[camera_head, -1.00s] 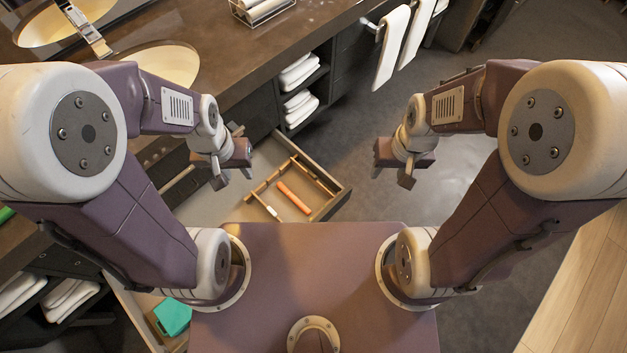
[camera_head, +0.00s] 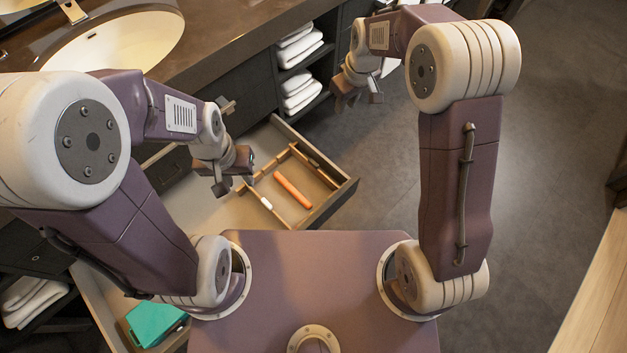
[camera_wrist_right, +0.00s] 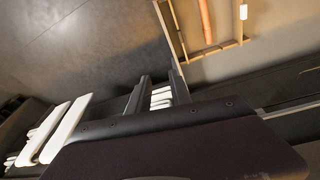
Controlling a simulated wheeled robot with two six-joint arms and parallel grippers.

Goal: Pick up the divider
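The divider (camera_head: 267,168) is a thin light-wood strip inside the open drawer, with further wood strips joining it near the drawer's far end. It also shows in the right wrist view (camera_wrist_right: 213,49) at the top. My left gripper (camera_head: 235,184) is open and empty, above the drawer just left of the divider. My right gripper (camera_head: 358,98) is open and empty, beyond the drawer's right far corner and apart from the divider. In the right wrist view its two fingers (camera_wrist_right: 159,90) stand apart with nothing between them.
An orange item (camera_head: 292,190) and a small white item (camera_head: 266,203) lie in the drawer (camera_head: 338,204). Shelves with folded towels (camera_head: 299,90) stand behind it. A teal item (camera_head: 155,322) lies in a lower-left drawer. Floor at right is clear.

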